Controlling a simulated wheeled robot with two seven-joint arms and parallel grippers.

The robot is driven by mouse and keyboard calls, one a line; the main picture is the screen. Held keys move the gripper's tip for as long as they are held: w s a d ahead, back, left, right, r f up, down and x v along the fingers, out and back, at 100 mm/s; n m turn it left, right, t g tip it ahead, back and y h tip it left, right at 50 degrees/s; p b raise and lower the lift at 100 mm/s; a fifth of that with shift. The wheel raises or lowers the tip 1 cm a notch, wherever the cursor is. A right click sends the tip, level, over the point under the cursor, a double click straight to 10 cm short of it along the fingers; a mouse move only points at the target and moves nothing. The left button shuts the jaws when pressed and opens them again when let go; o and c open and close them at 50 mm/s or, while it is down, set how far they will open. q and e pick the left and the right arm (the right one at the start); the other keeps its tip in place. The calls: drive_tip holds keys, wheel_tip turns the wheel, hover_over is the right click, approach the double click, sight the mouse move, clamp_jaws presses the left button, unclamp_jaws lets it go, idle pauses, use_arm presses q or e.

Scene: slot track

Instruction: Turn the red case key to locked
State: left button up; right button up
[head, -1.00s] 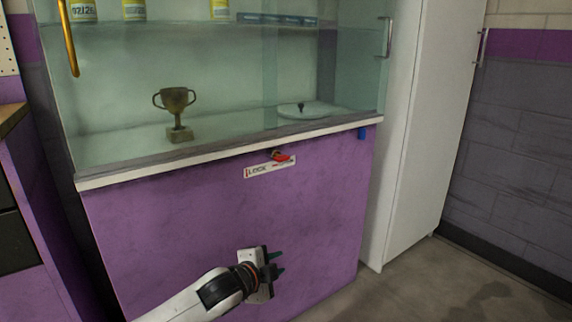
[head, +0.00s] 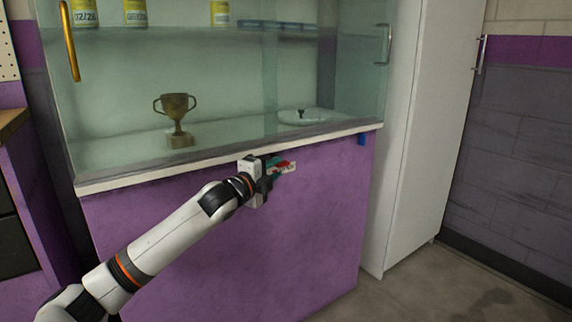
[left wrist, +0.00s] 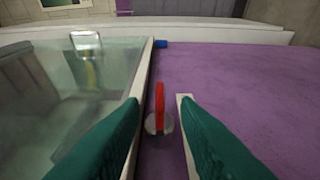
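The red case key (head: 281,163) sits in the purple front of the display case, just under its white ledge. In the left wrist view the red key (left wrist: 159,98) stands out of a round metal lock (left wrist: 160,124). My left gripper (head: 276,167) is at the key in the head view and partly covers it. In the left wrist view its two green fingers (left wrist: 162,115) are open, one on each side of the key, with gaps to it. A white label plate (head: 290,168) lies beside the key, its lettering mostly hidden. My right gripper is not in view.
The case's glass (head: 240,75) and white ledge (head: 130,181) are close above the gripper. A blue tab (head: 362,138) is under the ledge to the right. A trophy (head: 177,115) stands inside. A white cabinet (head: 420,140) stands to the right.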

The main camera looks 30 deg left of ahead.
sight(287, 162)
use_arm(q)
drive_tip(key=shift+w+b, duration=0.45)
drive_tip(key=shift+w, duration=2.6)
clamp_jaws()
